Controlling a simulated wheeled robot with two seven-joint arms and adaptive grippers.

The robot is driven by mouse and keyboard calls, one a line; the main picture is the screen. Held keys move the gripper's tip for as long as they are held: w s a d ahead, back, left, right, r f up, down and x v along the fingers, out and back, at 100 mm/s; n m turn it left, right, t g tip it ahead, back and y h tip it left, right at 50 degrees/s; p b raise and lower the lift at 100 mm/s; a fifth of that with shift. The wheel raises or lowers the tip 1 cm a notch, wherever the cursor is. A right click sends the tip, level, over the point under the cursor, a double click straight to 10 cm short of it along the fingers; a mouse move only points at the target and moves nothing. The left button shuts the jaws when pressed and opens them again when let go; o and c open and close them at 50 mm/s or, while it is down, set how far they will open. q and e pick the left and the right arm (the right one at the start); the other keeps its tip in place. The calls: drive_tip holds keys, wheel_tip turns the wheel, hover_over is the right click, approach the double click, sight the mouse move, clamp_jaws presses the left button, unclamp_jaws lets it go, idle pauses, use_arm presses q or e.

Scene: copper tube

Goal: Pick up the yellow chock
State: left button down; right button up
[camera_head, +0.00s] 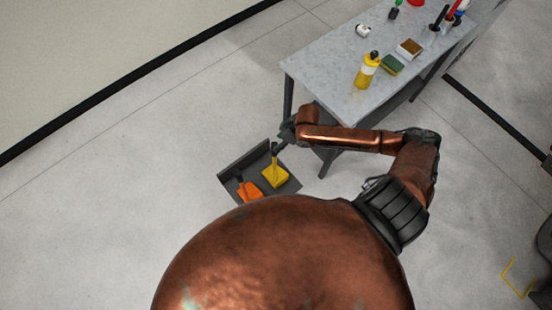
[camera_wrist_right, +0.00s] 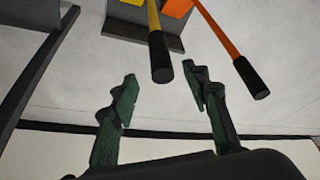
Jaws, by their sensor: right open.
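The yellow chock (camera_head: 275,177) sits in a dark open tray (camera_head: 262,157) on the floor, with its handle standing up towards my right gripper. In the right wrist view the chock's yellow body (camera_wrist_right: 126,5) is cut off by the top edge. Its black-ended handle (camera_wrist_right: 160,58) points at the gap between my fingers. My right gripper (camera_wrist_right: 161,82) is open and empty, its two fingers spread on either side of the line of the handle. In the head view my right gripper (camera_head: 278,145) is by the handle's top; whether they touch is unclear. My left gripper is not in view.
An orange chock (camera_head: 250,191) with its own black-ended handle (camera_wrist_right: 236,55) is beside the yellow one. A grey table (camera_head: 330,65) with a yellow bottle (camera_head: 366,72), sponges and tools stands close behind my right arm. The floor left of the tray is clear.

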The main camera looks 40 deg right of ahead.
sight(274, 146)
drive_tip(key=b+x, duration=0.2)
drive_tip(key=x, duration=0.3)
drive_tip(key=shift+w+a+f, duration=0.2)
drive_tip(key=shift+a+f, duration=0.05)
drive_tip(key=shift+f, duration=0.1)
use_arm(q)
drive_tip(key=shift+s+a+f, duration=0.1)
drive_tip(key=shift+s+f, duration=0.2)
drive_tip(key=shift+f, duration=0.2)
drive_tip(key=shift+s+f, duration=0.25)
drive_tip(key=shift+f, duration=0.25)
use_arm(e)
drive_tip(key=shift+r, duration=0.1)
drive_tip(key=shift+c, duration=0.4)
clamp_jaws()
drive_tip(key=shift+w+r, duration=0.2)
